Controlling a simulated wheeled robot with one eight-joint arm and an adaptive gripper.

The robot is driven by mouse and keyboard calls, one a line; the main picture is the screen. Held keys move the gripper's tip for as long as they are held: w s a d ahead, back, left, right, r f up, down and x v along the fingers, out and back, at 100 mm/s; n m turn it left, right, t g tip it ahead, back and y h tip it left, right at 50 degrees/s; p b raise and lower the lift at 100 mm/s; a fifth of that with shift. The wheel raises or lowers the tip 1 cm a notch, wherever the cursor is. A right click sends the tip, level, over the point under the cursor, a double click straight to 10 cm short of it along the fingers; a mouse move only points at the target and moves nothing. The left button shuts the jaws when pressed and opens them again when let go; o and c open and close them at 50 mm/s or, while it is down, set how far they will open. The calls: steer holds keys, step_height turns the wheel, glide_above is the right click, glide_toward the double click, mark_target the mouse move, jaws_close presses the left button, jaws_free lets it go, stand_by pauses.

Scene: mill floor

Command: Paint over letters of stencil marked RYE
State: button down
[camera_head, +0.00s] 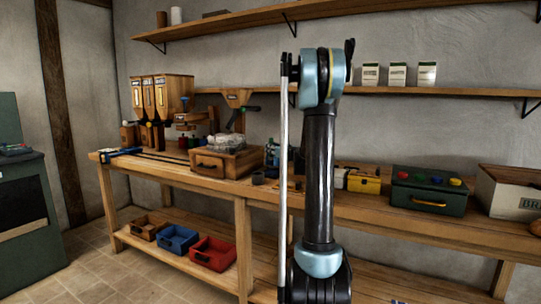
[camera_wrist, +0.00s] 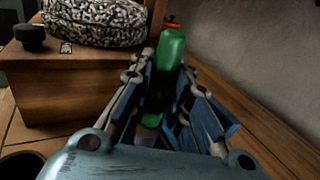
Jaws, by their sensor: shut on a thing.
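In the wrist view my gripper (camera_wrist: 163,76) is shut on a green, rounded, bottle-like thing (camera_wrist: 171,50), which stands up between the blue-padded fingers. Its lower part is hidden by the fingers. A wooden box (camera_wrist: 85,85) stands to the left of the gripper, apart from it. In the head view the gripper cannot be made out clearly among small things on the bench beside my arm. I cannot make out a stencil marked RYE in either view. White bags (camera_head: 398,75) on the wall shelf bear labels too small to read.
The wooden workbench (camera_head: 370,208) runs along the wall. A speckled bundle (camera_wrist: 95,22) lies on the box. A dark round cup (camera_wrist: 22,165) stands near the gripper. A green box (camera_head: 428,203) with coloured knobs, a lettered crate (camera_head: 513,200) and a three-part wooden dispenser (camera_head: 160,95) share the bench.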

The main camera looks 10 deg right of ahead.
mark_target(272, 142)
steer(key=shift+r, duration=1.7)
steer(key=shift+f, duration=3.5)
steer(key=shift+r, duration=0.1)
step_height(272, 142, up, 7)
steer(key=shift+f, duration=3.45)
steer(key=shift+r, duration=3.3)
steer(key=shift+a, duration=0.1)
